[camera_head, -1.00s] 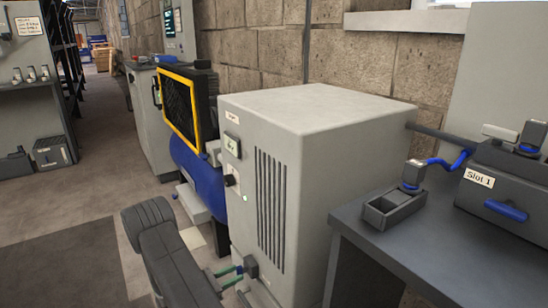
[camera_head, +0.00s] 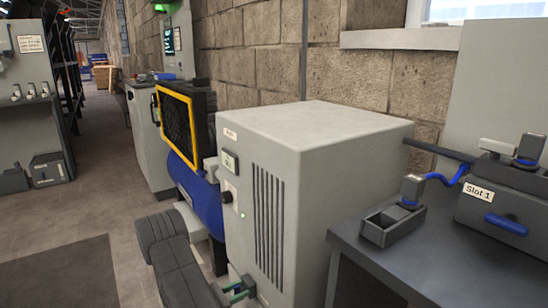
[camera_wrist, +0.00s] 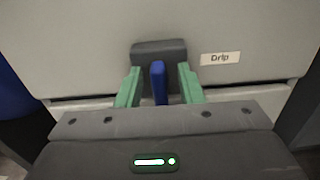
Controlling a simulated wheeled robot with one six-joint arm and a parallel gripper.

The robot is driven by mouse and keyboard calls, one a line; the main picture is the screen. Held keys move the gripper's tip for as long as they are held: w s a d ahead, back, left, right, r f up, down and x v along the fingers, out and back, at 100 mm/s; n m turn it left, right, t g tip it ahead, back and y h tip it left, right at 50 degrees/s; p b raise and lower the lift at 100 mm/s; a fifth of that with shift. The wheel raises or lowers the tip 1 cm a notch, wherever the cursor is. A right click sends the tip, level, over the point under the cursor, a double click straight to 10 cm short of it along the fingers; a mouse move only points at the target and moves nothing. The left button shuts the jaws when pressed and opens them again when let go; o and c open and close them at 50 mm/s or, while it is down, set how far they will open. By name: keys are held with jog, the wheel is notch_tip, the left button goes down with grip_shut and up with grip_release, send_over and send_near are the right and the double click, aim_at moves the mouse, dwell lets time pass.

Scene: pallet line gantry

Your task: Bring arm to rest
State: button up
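My gripper (camera_wrist: 160,88) shows in the wrist view as two green fingers on either side of a blue lever (camera_wrist: 158,82). A gap shows between each finger and the lever, so the gripper is open. The lever sits on a dark block (camera_wrist: 158,48) on a grey cabinet face, beside a label reading "Drip" (camera_wrist: 220,58). In the head view, my dark arm (camera_head: 175,260) reaches down along the grey cabinet (camera_head: 320,150). The green fingers are partly cut off by the bottom edge there.
Right of the cabinet stands a dark bench (camera_head: 400,262) with a small open tray (camera_head: 392,226) and a box labelled "Slot 1" (camera_head: 500,205). A blue tank (camera_head: 192,190) and a yellow-framed grille (camera_head: 180,125) stand behind my arm. The floor at left is open.

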jog(key=s+a+n+p, duration=0.5)
jog(key=a+n+p, duration=0.1)
jog(key=a+n, duration=0.3)
jog(key=shift+s, duration=0.4)
dwell(2.2)
